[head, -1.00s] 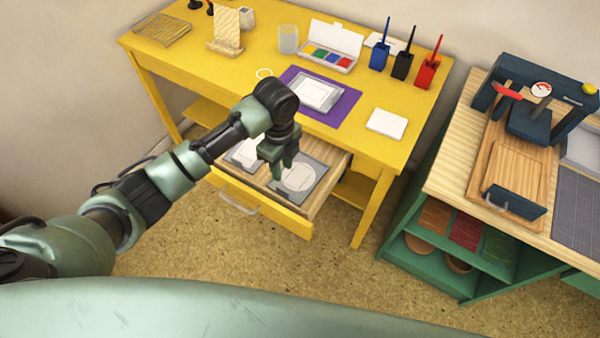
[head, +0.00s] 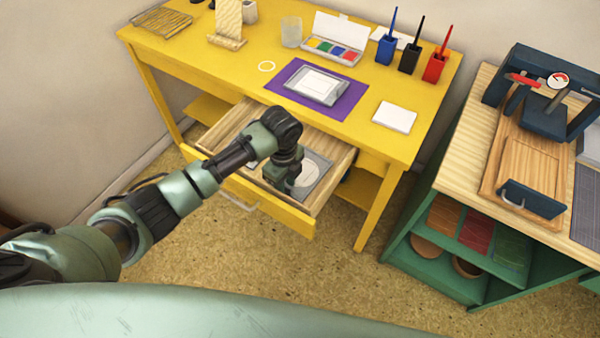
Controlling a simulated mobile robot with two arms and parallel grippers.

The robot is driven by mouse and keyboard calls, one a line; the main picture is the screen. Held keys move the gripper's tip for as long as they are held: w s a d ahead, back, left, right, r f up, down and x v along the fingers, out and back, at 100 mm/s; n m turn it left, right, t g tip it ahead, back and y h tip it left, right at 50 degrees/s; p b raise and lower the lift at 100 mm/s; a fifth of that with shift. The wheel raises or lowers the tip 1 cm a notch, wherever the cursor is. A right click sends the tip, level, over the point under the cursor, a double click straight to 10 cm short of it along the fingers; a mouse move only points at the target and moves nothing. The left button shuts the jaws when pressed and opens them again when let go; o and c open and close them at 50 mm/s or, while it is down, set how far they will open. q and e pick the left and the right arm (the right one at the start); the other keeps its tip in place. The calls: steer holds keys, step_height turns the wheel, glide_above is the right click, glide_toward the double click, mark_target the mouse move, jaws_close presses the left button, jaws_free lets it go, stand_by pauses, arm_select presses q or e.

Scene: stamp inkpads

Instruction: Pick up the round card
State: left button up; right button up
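The round white card (head: 309,174) lies on a grey plate (head: 322,163) in the open drawer of the yellow desk. My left gripper (head: 284,187) points down into the drawer, low over the left side of the card, and hides part of it. Whether it touches the card does not show. Its fingertips are dark and small here, so I cannot tell whether they are open or shut. My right gripper is not in view.
The drawer's walls (head: 335,181) surround the card. On the desk (head: 232,71) above are a purple mat (head: 347,104) with a grey framed piece, a white pad (head: 395,116) and a paint box (head: 336,47). A green-sided workbench (head: 452,171) stands at the right.

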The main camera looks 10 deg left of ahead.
arm_select(q)
steer(key=shift+f, duration=0.75)
jaws_close()
steer(key=shift+r, duration=0.15)
